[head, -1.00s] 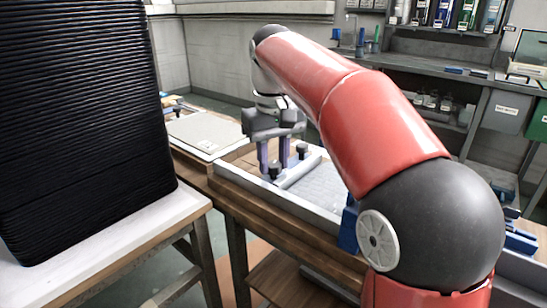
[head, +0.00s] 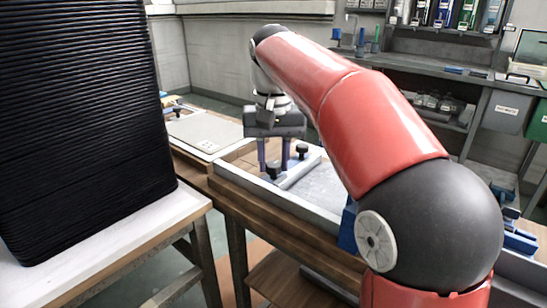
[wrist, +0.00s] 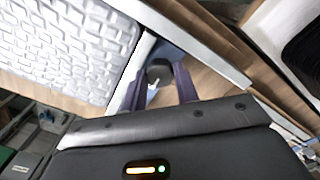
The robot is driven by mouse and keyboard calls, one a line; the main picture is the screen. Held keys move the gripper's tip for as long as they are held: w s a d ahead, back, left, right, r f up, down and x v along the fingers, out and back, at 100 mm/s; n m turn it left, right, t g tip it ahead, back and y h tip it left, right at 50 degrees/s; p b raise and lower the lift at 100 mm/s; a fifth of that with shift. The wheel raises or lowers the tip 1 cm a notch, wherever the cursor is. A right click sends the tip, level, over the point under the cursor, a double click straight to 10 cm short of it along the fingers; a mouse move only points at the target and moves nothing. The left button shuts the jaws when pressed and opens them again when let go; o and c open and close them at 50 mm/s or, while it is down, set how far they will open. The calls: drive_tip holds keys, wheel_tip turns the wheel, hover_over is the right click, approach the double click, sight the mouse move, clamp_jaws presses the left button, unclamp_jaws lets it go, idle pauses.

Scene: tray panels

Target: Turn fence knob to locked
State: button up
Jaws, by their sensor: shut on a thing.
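The fence is a pale bar (head: 298,172) across the tray in the head view. It has a black knob at each end: a near one (head: 273,169) and a far one (head: 302,149). My gripper (head: 274,163) points down with its purple fingers on either side of the near knob. In the wrist view, the dark round knob (wrist: 159,69) sits between the two fingertips (wrist: 158,78), and my gripper is shut on it. The fingers partly hide the knob's sides, and no lock marking can be made out.
The tray's pale rim (head: 265,188) runs along the wooden bench edge. A white textured panel (wrist: 60,45) lies beside the fence. A tall black ribbed stack (head: 85,120) stands on a white-topped table at left. A flat grey panel (head: 205,132) lies behind the tray.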

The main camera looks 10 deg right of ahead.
sight(274, 163)
drive_tip(key=o, duration=1)
drive_tip(key=shift+c, duration=0.2)
drive_tip(key=shift+r, duration=3.9)
